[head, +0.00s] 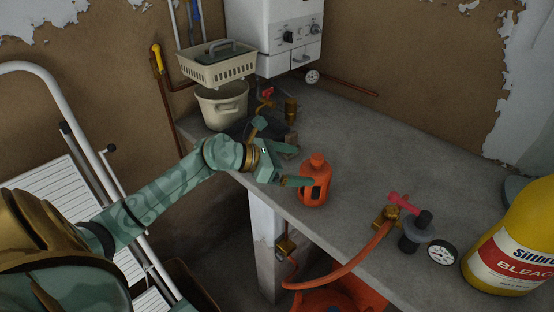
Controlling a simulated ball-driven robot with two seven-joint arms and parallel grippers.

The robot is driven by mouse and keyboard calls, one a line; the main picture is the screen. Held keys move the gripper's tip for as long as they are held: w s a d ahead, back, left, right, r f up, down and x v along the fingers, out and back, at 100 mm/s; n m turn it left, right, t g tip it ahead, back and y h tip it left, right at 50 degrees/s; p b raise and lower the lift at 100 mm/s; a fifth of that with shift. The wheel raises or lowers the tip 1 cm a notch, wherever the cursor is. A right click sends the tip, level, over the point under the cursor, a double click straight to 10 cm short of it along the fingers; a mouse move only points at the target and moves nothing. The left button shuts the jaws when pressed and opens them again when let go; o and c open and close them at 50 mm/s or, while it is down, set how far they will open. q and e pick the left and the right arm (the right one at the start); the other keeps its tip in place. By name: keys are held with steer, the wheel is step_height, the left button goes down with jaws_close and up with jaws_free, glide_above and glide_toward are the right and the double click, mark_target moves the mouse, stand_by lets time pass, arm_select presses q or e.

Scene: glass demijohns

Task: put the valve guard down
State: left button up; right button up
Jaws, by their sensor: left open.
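The orange valve guard (316,187) stands upright on the grey worktop (365,165), near its front edge. It has a rounded knob on top and a dark opening in its side. My left gripper (292,166) comes in from the left and is open. Its fingers point toward the guard. The nearer fingertip is right beside the guard's left side or overlaps it in the picture; I cannot tell whether they touch. Nothing shows held between the fingers. My right gripper is not in view.
A regulator with a red handle (403,203) and an orange hose (345,266) lie right of the guard. A gauge (442,253) and a yellow bleach bottle (515,245) stand farther right. Behind are a cream bucket (222,106) and a white boiler (285,35). A stepladder (60,200) stands left.

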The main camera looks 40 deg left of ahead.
arm_select(q)
steer(key=v, duration=0.6)
steer(key=shift+s, duration=0.2)
steer(key=shift+a, duration=0.1)
